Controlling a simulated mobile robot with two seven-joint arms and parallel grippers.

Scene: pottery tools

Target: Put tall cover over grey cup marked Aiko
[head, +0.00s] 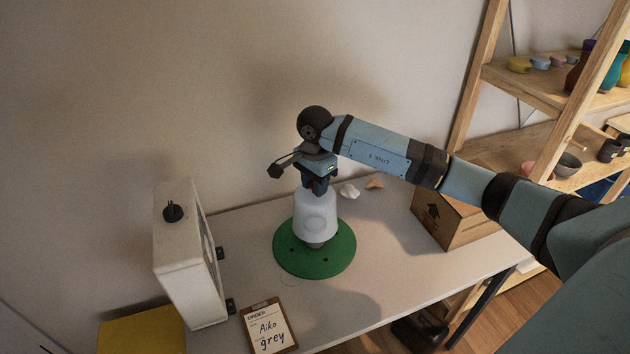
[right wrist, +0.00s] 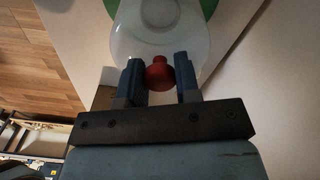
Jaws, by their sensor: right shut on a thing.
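A tall, translucent white cover (head: 316,217) stands upright over the green round mat (head: 287,257) in the head view. A grey piece, likely the cup (head: 316,244), shows just under its lower edge; the rest of it is hidden or blurred through the cover. My right gripper (head: 318,185) comes down from above and is shut on the cover's red knob (right wrist: 160,73), seen between the fingers in the right wrist view. The cover (right wrist: 137,40) spreads below the fingers there. An order card (head: 268,328) reads "Aiko" and "grey". My left gripper is not in view.
A white box-like unit (head: 180,258) with a black knob stands at the table's left. A cardboard box (head: 452,217) stands at the right. Small white and tan pieces (head: 349,190) lie behind the mat. Wooden shelves (head: 545,85) with pottery stand farther right. The table's front right is clear.

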